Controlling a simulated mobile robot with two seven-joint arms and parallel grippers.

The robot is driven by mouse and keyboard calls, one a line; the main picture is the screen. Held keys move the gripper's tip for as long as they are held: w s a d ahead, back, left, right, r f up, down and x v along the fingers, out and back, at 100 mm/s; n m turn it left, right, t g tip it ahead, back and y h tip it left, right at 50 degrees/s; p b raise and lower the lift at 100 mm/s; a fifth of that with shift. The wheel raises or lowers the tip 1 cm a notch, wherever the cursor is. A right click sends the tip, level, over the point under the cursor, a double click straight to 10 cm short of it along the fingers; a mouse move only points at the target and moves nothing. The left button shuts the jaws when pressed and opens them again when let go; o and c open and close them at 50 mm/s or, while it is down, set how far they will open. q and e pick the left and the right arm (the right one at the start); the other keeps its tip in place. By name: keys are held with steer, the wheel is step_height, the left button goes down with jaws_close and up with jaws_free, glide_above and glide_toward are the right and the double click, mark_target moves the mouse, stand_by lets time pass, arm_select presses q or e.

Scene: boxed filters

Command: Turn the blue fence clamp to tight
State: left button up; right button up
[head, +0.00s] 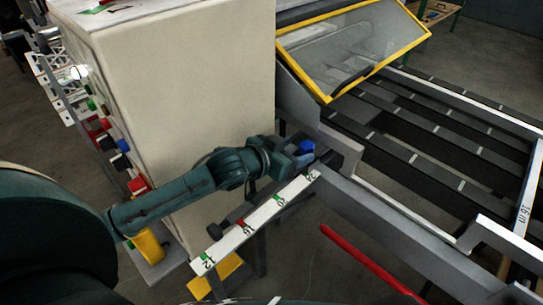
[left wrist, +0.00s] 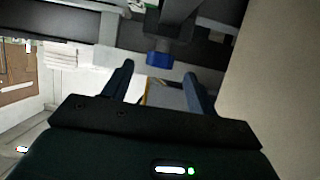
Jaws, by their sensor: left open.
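The blue fence clamp (head: 306,146) is a small blue knob beside the upper end of the white marked rail, by the machine's grey frame. My left gripper (head: 300,159) reaches in from the left and is close to the clamp. In the left wrist view the clamp (left wrist: 159,59) hangs under a dark mount, just beyond the two spread fingers of my left gripper (left wrist: 158,76). The gap between the fingers looks empty, and the clamp appears centred ahead of it. The clamp's tight or loose marking cannot be read. My right gripper is not in view.
A tall cream cabinet (head: 190,85) stands close behind my left arm. A yellow-framed clear guard (head: 350,45) is at the upper right above the slatted bed (head: 425,125). The white rail (head: 260,217) runs below the arm. A red bar (head: 365,262) lies lower right.

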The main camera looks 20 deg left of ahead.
arm_select(q)
steer(key=b+v, duration=0.1)
steer(key=v, duration=0.9)
steer(key=shift+s, duration=0.1)
steer(key=shift+s, duration=0.1)
